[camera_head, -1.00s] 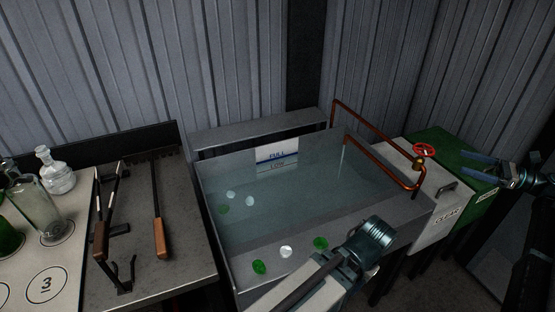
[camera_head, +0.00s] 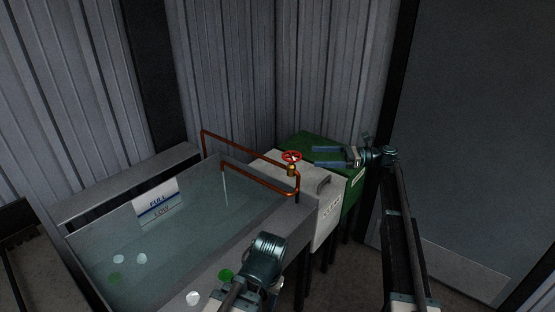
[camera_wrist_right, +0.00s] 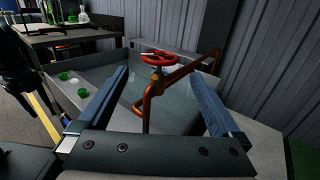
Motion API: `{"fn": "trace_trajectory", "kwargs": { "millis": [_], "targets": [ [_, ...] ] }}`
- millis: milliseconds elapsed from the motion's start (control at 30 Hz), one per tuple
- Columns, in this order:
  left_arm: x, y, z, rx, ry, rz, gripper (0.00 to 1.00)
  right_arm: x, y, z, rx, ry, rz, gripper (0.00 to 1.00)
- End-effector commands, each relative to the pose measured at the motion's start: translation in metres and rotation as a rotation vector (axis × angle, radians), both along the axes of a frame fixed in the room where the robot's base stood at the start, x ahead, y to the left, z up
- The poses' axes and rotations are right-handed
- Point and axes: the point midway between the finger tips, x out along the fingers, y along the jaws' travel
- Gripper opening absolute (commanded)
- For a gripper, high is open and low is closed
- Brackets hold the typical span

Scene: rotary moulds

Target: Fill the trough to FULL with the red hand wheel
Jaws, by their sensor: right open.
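The red hand wheel (camera_head: 291,156) sits on a brass valve (camera_head: 291,170) on the copper pipe at the trough's right corner. My right gripper (camera_head: 316,157) is open, just right of the wheel and apart from it. In the right wrist view the wheel (camera_wrist_right: 162,58) shows between and beyond the two open fingers (camera_wrist_right: 165,100). The metal trough (camera_head: 247,240) holds water (camera_head: 165,235). A thin pale stream (camera_head: 225,187) hangs below the pipe's spout. The level sign (camera_head: 157,200) reads FULL above LOW; the exact water level is unclear.
A white box (camera_head: 328,217) with a handle and a green box (camera_head: 357,188) stand right of the trough. Glass pieces (camera_head: 193,298) lie on its front ledge. Corrugated walls (camera_head: 330,70) close the back. My left arm crosses the trough's front.

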Motion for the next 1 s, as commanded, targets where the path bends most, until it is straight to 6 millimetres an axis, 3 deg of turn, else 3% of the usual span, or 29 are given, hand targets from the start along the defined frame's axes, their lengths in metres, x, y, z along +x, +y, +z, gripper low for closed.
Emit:
{"fn": "trace_trajectory", "kwargs": {
  "millis": [200, 500, 700, 1000],
  "targets": [
    [0.000, 0.000, 0.000, 0.000, 0.000, 0.000, 0.50, -0.002, 0.048, 0.000, 0.000, 0.000, 0.002, 1.00],
    [0.000, 0.000, 0.000, 0.000, 0.000, 0.000, 0.50, -0.002, 0.093, 0.000, 0.000, 0.000, 0.001, 1.00],
    [0.000, 0.000, 0.000, 0.000, 0.000, 0.000, 0.50, -0.002, 0.104, 0.000, 0.000, 0.000, -0.001, 1.00],
    [0.000, 0.000, 0.000, 0.000, 0.000, 0.000, 0.50, -0.002, 0.106, 0.000, 0.000, 0.000, -0.001, 1.00]
  ]
}}
